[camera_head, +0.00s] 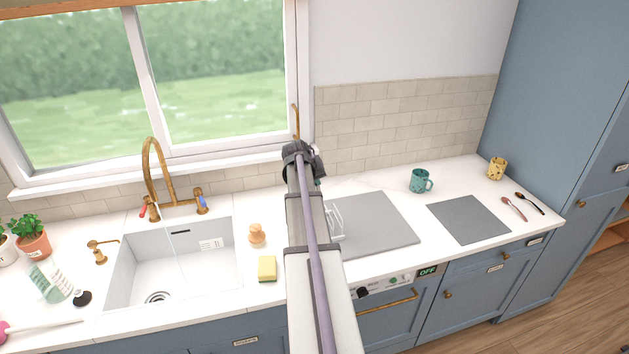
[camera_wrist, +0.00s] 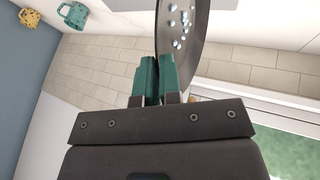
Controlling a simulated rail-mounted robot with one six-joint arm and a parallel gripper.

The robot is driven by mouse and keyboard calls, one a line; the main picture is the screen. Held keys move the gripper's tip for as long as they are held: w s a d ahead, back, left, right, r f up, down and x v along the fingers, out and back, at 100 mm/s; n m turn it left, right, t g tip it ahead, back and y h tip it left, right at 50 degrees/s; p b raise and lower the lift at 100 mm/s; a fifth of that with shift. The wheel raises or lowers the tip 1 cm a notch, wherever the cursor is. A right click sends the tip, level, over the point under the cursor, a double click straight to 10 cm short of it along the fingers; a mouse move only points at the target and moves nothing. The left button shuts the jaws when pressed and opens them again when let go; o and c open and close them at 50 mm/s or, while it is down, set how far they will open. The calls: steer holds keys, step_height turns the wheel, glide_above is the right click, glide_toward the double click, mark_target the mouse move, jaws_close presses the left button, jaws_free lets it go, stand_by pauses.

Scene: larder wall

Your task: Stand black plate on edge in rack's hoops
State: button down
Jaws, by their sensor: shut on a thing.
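The black plate (camera_wrist: 197,40) shows in the wrist view as a dark disc with pale droplets or suds on its face, seen at a steep angle. My gripper (camera_wrist: 160,65) has green fingers shut on the plate's edge. In the head view my arm hides the plate and almost all of the gripper. The rack's white wire hoops (camera_head: 336,221) stand on the left part of a grey mat (camera_head: 375,230), partly hidden behind my arm. I cannot tell how far the plate is from the hoops.
A teal mug (camera_head: 419,181), a yellow mug (camera_head: 496,168), a dark grey board (camera_head: 468,220) and spoons (camera_head: 521,205) are on the counter at right. The sink (camera_head: 190,262), sponge (camera_head: 267,268) and soap items are at left. The mat's right part is clear.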

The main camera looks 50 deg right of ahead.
step_height(320, 180, down, 8)
steer(key=b, duration=0.7)
steer(key=shift+a+r, duration=0.25)
steer(key=shift+a, duration=0.05)
steer(key=shift+s, duration=0.1)
steer(key=c, duration=1.6)
jaws_free()
steer(key=shift+o, duration=1.4)
steer(key=shift+d+f, duration=0.3)
steer(key=shift+d, duration=0.25)
steer(key=shift+o, duration=1.1)
steer(key=shift+a+r, duration=0.2)
steer(key=shift+a, duration=0.05)
